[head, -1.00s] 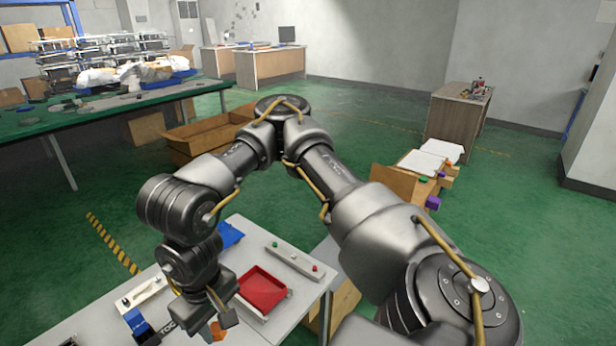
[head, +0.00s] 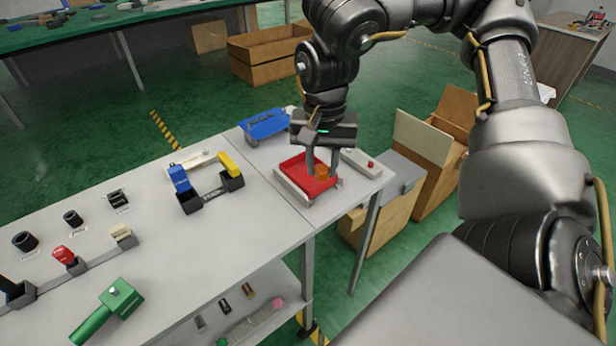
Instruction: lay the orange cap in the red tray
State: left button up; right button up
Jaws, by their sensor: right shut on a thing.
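The red tray (head: 294,169) sits near the far right end of the white table. The orange cap (head: 321,171) is over the right part of the tray, between the fingers of my right gripper (head: 322,170). The right gripper points straight down and is shut on the cap. Whether the cap touches the tray floor is hard to tell. My left gripper is not in view.
A fixture with blue and yellow levers (head: 208,186) stands to the left. Several knobs and a green lever (head: 108,312) are further left.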

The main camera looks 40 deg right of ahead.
jog(key=shift+s+d, duration=0.1)
jog(key=shift+d, duration=0.1)
send_near(308, 179)
jog(key=s+a+r, duration=0.2)
jog(key=s, duration=0.1)
jog(key=f, duration=0.1)
jog(key=w+d+f, duration=0.2)
jog(key=shift+w+f, duration=0.25)
jog(key=shift+f, duration=0.05)
jog(key=shift+w+f, duration=0.2)
jog(key=shift+f, duration=0.1)
jog(key=shift+w+f, duration=0.1)
jog(key=shift+w+d+f, duration=0.2)
jog(key=shift+d+f, duration=0.05)
jog(key=shift+f, duration=0.25)
notch_tip(308, 179, down, 2)
jog(key=shift+f, duration=0.35)
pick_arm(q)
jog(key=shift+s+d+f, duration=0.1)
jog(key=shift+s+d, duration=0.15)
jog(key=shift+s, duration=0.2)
